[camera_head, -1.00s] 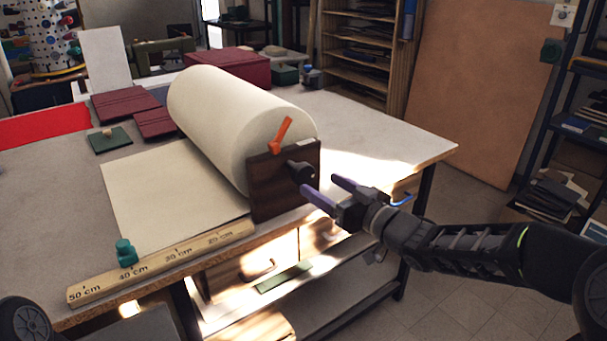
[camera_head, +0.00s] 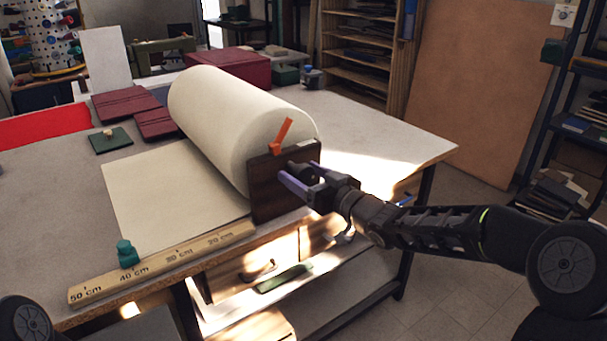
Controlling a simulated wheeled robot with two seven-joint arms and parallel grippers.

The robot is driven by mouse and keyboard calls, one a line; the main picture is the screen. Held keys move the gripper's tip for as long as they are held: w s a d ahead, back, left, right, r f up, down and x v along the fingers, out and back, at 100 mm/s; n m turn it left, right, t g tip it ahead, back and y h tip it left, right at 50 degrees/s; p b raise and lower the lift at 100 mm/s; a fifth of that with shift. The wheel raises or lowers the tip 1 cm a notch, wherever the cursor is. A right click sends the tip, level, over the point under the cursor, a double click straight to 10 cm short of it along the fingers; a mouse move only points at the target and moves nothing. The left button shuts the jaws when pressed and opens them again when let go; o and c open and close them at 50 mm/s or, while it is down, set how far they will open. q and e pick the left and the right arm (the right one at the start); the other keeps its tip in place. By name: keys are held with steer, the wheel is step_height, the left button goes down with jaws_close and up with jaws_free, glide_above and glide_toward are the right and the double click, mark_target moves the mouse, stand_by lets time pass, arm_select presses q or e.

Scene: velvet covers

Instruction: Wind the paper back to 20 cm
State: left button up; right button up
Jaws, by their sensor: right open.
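A large cream paper roll (camera_head: 225,115) lies on the table, with a dark wooden end plate (camera_head: 275,190) at its near end. An orange lever (camera_head: 281,136) tilts up at the plate's top. The unrolled sheet (camera_head: 170,195) lies flat to the left; its free edge meets the wooden ruler (camera_head: 165,262) near the 40 cm mark. A green knobbed piece (camera_head: 127,254) sits at the ruler near that mark. My right gripper (camera_head: 298,174) is open at the dark knob on the plate, its fingers on either side; contact is unclear. My left gripper is out of view.
A red box (camera_head: 228,66) stands behind the roll. The table's right part (camera_head: 390,140) is clear. A lower shelf runs under the front edge.

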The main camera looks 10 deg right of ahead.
jaws_close()
stand_by(0.7)
